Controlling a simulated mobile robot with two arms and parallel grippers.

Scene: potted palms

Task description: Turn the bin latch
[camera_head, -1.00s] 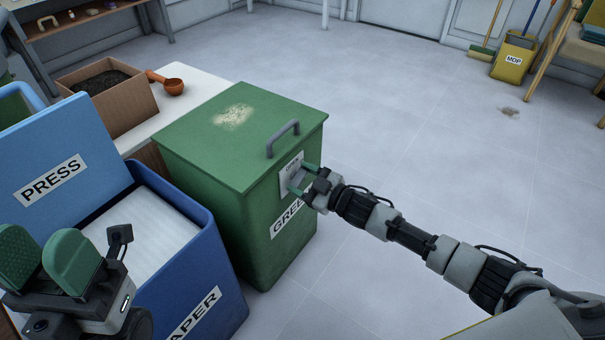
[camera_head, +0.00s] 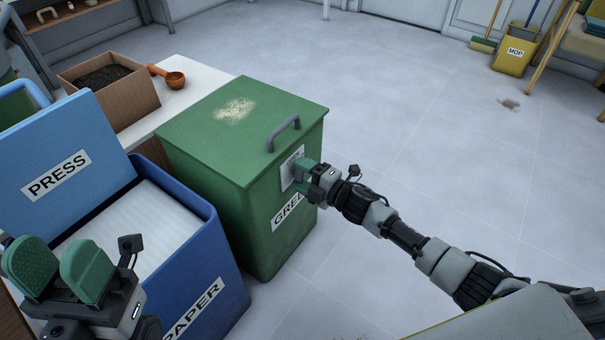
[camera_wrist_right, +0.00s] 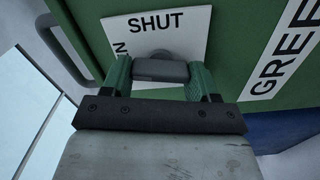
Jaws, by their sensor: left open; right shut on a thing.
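The green bin (camera_head: 215,160) has a closed lid with a grey handle (camera_head: 284,132) on top. On its front is a white latch plate (camera_head: 291,170); in the right wrist view the plate (camera_wrist_right: 195,30) reads "SHUT", with part of another word at its left. My right gripper (camera_head: 309,175) is at the plate. In the right wrist view its green fingers (camera_wrist_right: 160,75) are shut on the grey latch (camera_wrist_right: 160,68), which lies crosswise between them below the word "SHUT". My left gripper (camera_head: 58,268) is open and empty, in front of the blue bin.
The blue paper bin (camera_head: 215,265) stands open left of the green bin, its "PRESS" lid (camera_head: 75,130) raised. Behind are a white table (camera_head: 205,75), a soil box (camera_head: 125,100) and an orange scoop (camera_head: 174,79).

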